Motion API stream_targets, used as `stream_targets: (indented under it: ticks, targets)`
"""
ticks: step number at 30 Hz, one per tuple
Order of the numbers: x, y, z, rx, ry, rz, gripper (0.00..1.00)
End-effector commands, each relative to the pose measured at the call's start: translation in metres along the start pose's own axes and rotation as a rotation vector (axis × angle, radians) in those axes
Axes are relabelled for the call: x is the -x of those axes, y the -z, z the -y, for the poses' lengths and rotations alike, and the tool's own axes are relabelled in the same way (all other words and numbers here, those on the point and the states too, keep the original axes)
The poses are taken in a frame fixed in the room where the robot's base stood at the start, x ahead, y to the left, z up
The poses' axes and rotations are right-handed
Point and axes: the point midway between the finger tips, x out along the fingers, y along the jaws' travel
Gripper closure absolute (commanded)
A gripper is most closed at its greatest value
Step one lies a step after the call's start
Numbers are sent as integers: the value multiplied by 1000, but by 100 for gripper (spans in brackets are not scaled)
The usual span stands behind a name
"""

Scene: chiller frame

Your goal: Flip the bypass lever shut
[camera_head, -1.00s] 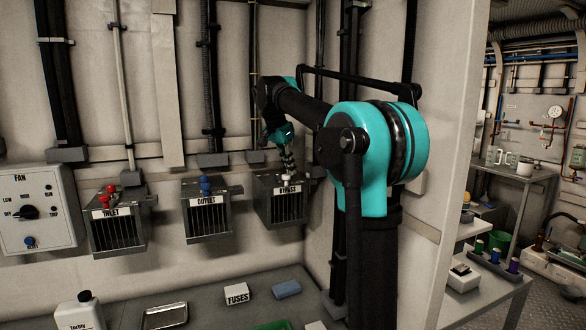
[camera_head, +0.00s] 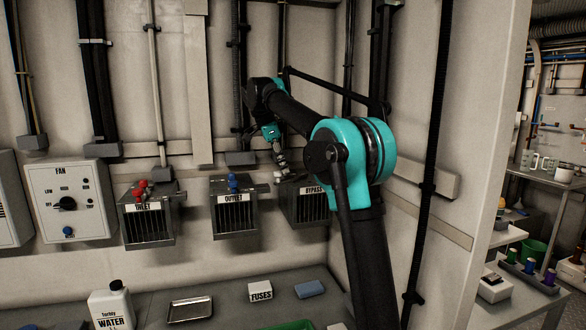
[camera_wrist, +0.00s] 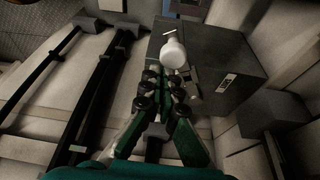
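The bypass box (camera_head: 311,207) is a grey louvred box on the wall with a BYPASS label, right of the outlet box. A small white knob (camera_head: 278,176), apparently the lever's end, shows at its upper left edge. In the wrist view the white knob (camera_wrist: 174,53) is just beyond the fingertips, in front of the box (camera_wrist: 222,76). My gripper (camera_head: 282,172) points down at the knob's side. In the wrist view my gripper (camera_wrist: 165,80) has its fingertips close together; whether they touch each other or the knob is unclear. The lever's shaft is mostly hidden.
The outlet box (camera_head: 234,213) with a blue knob and the inlet box (camera_head: 148,222) with red knobs are to the left. The fan panel (camera_head: 70,200) is farther left. Below, the bench holds a fuses box (camera_head: 260,291), a blue block (camera_head: 309,289) and a water bottle (camera_head: 112,307).

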Motion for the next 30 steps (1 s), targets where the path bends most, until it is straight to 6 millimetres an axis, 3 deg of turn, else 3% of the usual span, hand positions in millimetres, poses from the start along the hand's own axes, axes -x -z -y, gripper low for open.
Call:
stream_targets:
  ticks: [15, 30]
  targets:
    - [10, -28, 47, 3, 1, 4, 100]
    - [12, -35, 66, 7, 5, 7, 100]
